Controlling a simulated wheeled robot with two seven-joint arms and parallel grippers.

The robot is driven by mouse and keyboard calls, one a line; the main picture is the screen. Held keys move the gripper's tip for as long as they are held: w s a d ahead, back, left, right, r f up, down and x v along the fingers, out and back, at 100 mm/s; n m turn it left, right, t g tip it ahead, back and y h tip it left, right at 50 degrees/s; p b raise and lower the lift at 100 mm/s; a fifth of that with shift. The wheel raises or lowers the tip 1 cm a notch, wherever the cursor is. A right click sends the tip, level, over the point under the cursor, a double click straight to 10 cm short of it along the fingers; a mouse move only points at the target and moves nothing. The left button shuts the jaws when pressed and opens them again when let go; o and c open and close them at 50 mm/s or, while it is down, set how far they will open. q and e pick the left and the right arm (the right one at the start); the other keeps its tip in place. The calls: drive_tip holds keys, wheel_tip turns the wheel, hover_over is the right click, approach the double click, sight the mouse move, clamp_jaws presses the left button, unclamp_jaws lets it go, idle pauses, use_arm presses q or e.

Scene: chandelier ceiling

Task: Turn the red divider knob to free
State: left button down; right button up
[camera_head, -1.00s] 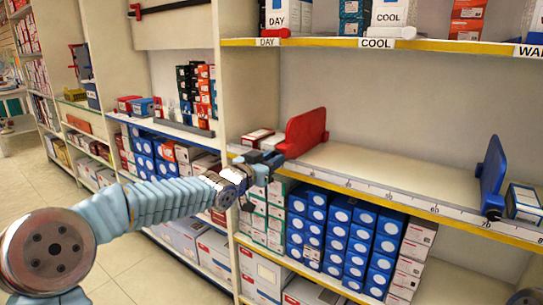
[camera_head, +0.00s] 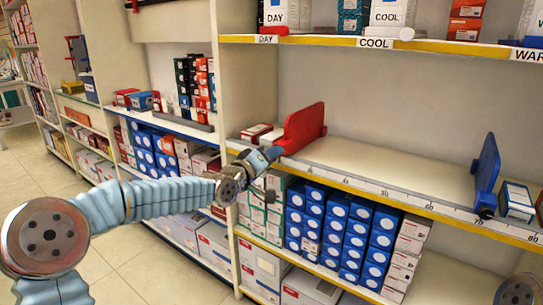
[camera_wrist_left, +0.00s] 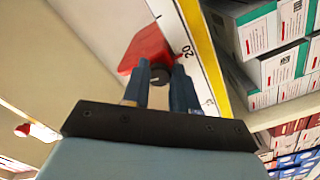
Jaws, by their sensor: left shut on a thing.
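The red divider (camera_head: 304,128) stands upright on the middle shelf, at the left end of its ruler strip. My left gripper (camera_head: 274,153) is at the divider's front lower edge. In the left wrist view the red divider (camera_wrist_left: 150,45) shows beyond the fingers. A dark round knob (camera_wrist_left: 158,74) at its front sits between the two fingertips (camera_wrist_left: 161,69), and the gripper is shut on it. The knob is hidden behind the gripper in the head view. Which setting the knob points to cannot be read. My right gripper is not in view.
A blue divider (camera_head: 486,172) stands farther right on the same shelf (camera_head: 390,170), with bare shelf between the two. Small boxes (camera_head: 257,132) sit left of the red divider. Stacked boxes (camera_head: 340,228) fill the shelf below. An upper shelf (camera_head: 400,45) runs above.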

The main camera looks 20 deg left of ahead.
use_arm(q)
drive_tip(key=shift+n, duration=1.7)
drive_tip(key=c, duration=0.9)
unclamp_jaws()
drive_tip(key=shift+s, duration=0.1)
drive_tip(key=p+v, duration=0.3)
drive_tip(key=v, duration=1)
drive_tip(key=shift+s+a+p, duration=0.1)
drive_tip(key=shift+s+p, duration=0.25)
drive_tip(key=shift+p, duration=0.05)
